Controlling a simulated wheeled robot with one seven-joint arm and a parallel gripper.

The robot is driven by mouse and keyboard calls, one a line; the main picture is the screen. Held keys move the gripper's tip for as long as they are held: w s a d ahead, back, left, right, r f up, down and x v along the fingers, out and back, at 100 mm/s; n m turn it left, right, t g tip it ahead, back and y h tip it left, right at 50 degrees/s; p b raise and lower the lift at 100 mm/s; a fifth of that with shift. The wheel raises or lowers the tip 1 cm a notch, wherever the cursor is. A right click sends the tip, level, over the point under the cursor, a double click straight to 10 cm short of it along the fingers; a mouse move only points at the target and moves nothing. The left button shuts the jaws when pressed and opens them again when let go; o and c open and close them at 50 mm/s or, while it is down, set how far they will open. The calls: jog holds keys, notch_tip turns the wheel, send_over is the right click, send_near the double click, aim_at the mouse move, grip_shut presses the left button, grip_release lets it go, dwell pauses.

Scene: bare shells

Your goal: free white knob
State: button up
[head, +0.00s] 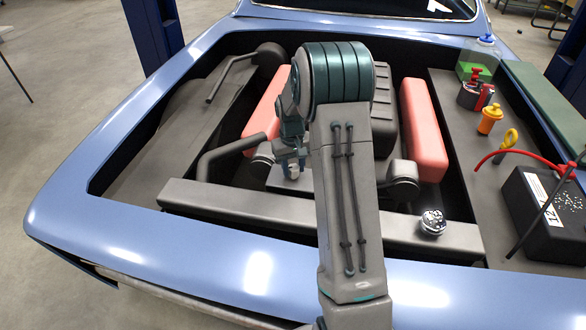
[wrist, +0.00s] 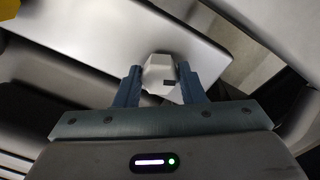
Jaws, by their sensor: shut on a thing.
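A small white knob (wrist: 157,73) with flat faces sits between my two fingers in the wrist view. It rests on or just above a flat grey panel (wrist: 130,28). My gripper (wrist: 160,85) is shut on the knob, one blue finger on each side. In the head view my gripper (head: 291,168) reaches down into the engine bay, left of my forearm, and a bit of the knob (head: 293,172) shows there. I cannot tell whether the knob is still fastened to the panel.
Red blocks (head: 425,130) flank the dark centre cover (head: 382,110). A grey crossbar (head: 250,212) runs along the front, with a silver cap (head: 432,222) on it. A black battery (head: 548,215), an orange-topped bottle (head: 490,120) and other containers stand at the right.

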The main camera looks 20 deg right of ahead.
aim_at(294, 167)
jog(key=n, duration=0.6)
jog(key=shift+b, duration=0.35)
jog(key=n, duration=0.7)
jog(key=shift+r+p, duration=0.1)
jog(key=shift+p, duration=0.3)
jog(key=shift+d, duration=0.1)
jog(key=o, duration=1)
notch_tip(294, 167, up, 14)
jog(key=shift+s, duration=0.1)
